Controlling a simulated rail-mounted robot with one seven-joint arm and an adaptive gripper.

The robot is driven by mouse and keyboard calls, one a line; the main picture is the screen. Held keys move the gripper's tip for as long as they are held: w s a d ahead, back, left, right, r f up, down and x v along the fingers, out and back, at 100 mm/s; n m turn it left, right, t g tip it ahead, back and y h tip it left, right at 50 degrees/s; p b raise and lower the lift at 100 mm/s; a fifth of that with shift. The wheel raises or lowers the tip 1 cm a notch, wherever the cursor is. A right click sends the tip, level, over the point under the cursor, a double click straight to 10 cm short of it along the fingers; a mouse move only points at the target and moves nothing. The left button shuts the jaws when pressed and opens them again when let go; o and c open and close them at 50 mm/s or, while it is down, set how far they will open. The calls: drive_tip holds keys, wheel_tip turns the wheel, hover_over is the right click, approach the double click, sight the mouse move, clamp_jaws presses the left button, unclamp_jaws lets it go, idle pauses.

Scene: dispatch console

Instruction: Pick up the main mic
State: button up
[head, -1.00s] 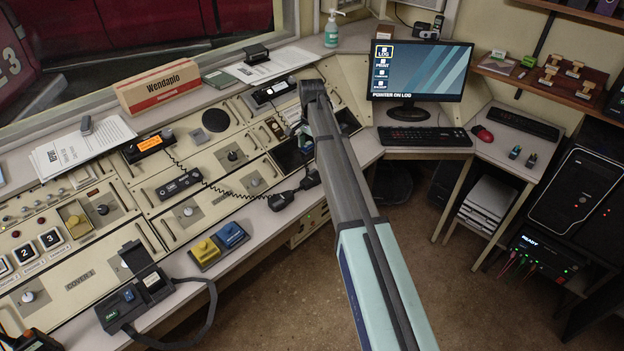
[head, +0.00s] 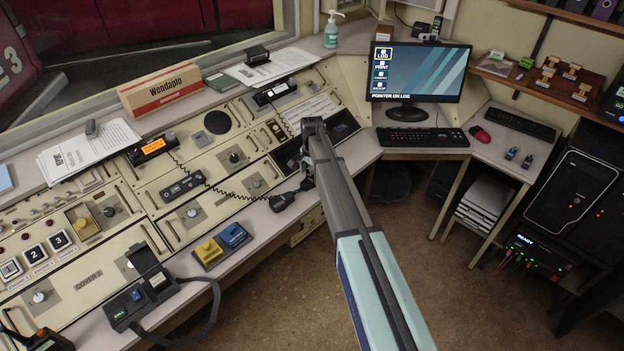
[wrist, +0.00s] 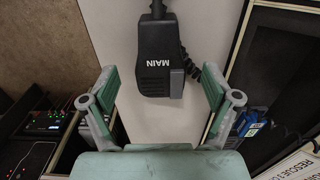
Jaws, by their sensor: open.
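The main mic (wrist: 159,72) is black with a white MAIN label and lies on a pale surface in the wrist view. Its narrow neck points to the top of the picture, and a coiled cord shows at its right. In the head view the black mic (head: 282,202) lies at the console's front edge, partly behind my arm. My gripper (wrist: 158,84) is open in the wrist view, one finger to each side of the mic's labelled end, with gaps between. Whether the fingers are down at its height is unclear.
A blue button box (head: 232,236) and a yellow one (head: 208,251) sit left of the mic. A coiled cord runs across the console from the orange-lit radio (head: 154,146). The monitor (head: 418,72) and keyboard (head: 423,138) stand to the right. Open floor lies in front of the console.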

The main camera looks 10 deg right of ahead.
drive_tip(key=shift+f, duration=0.95)
drive_tip(key=c, duration=1.5)
drive_tip(key=shift+r, duration=0.1)
